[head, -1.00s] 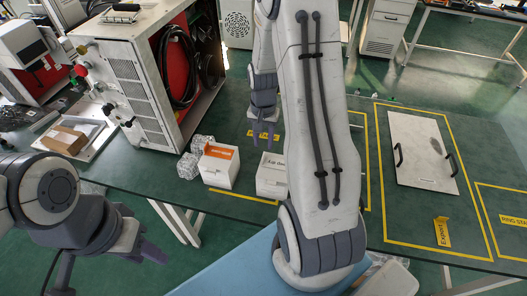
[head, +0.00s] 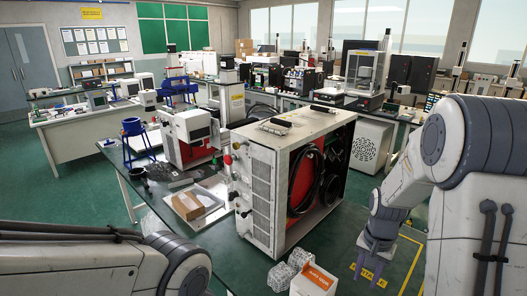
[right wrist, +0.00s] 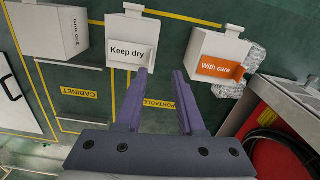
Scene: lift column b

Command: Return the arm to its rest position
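My right gripper (head: 372,265) hangs fingers down over the green table at the right of the head view. In the right wrist view the right gripper (right wrist: 160,78) has its two fingers apart with nothing between them. A white "Keep dry" box (right wrist: 130,28) stands beyond the fingertips. A white box with an orange "With care" label (right wrist: 205,55) stands to the right of them. My left arm crosses the bottom left of the head view, and its gripper is out of frame.
A large grey cabinet with a red interior (head: 265,165) stands on the table, left of my right arm. A crumpled silver wrap (head: 290,268) and the orange-labelled box (head: 318,283) stand before it. A brown carton (head: 188,206) lies on a tray further left.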

